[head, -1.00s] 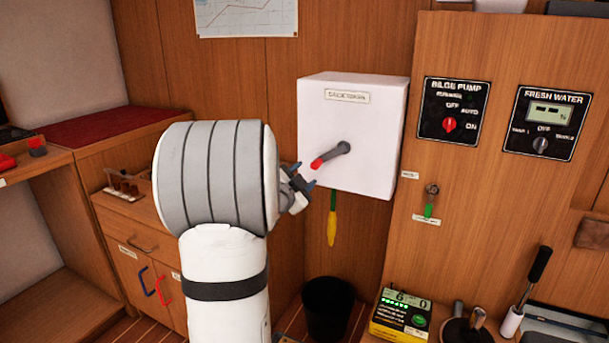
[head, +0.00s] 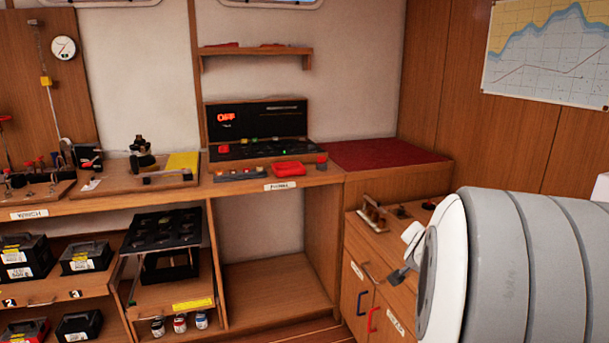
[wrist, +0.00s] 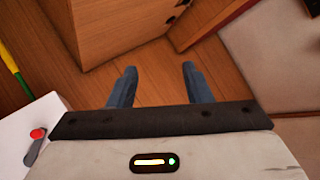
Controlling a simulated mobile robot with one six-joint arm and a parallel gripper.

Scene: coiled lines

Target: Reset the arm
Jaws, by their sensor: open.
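My gripper (wrist: 158,86) is open and empty in the wrist view, its two blue-grey fingers apart above a wooden floor. In the head view my large grey and white arm fills the lower right and hides most of the gripper. A white box (wrist: 18,128) with a red-tipped lever (wrist: 36,138) lies at the lower left of the wrist view, beside my gripper and apart from the fingers.
A yellow and green hanging thing (wrist: 14,66) is at the wrist view's left. A wooden cabinet (wrist: 120,25) stands beyond the fingers. In the head view, a low cabinet with blue and red handles (head: 373,320) is near my arm; a workbench (head: 110,203) runs left.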

